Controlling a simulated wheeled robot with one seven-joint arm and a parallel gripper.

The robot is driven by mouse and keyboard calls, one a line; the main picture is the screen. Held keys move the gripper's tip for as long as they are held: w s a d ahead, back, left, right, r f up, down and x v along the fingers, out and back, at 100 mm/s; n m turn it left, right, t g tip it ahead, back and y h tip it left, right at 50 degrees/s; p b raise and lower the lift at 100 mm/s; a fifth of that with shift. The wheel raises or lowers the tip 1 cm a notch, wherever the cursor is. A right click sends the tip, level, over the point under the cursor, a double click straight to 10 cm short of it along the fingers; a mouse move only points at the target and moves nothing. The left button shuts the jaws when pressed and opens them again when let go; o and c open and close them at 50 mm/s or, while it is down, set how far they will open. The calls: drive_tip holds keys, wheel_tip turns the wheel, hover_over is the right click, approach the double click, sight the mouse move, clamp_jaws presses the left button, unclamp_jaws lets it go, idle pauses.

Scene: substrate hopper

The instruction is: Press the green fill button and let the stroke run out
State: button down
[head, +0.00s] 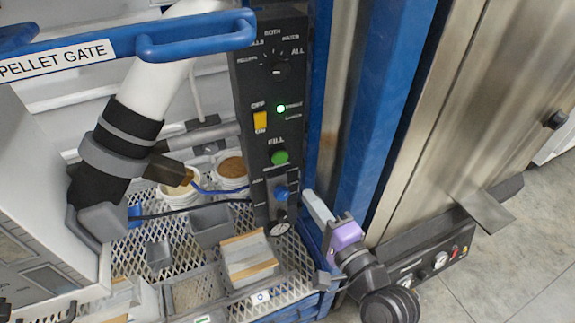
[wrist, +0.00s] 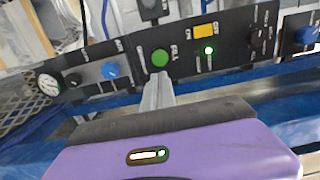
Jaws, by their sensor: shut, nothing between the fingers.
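The green fill button (head: 280,157) sits under the FILL label on a black upright control panel (head: 263,75). The wrist view shows the green button (wrist: 159,57) just beyond my fingertips. My gripper (head: 307,194) has a purple body and pale grey fingers, shut together with nothing between them. In the head view it is to the lower right of the button, beside the panel edge, apart from the button. In the wrist view my gripper (wrist: 160,80) points toward the button, its tips overlapping the picture area just below it.
The panel also has a yellow switch (head: 260,120), a lit green lamp (head: 281,108), a blue knob (head: 281,193) and a round gauge (head: 278,228). A blue post (head: 375,110) stands right of it. Tubs and trays (head: 250,258) sit on mesh at lower left.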

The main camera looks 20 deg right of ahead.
sight(282, 159)
drive_tip(key=w, duration=0.3)
drive_tip(key=w+p, duration=0.1)
drive_tip(key=w, duration=0.3)
drive_tip(key=w+p, duration=0.1)
drive_tip(key=w, duration=0.3)
drive_tip(key=shift+w+a, duration=0.2)
drive_tip(key=shift+a, duration=0.1)
drive_tip(key=shift+r, duration=0.1)
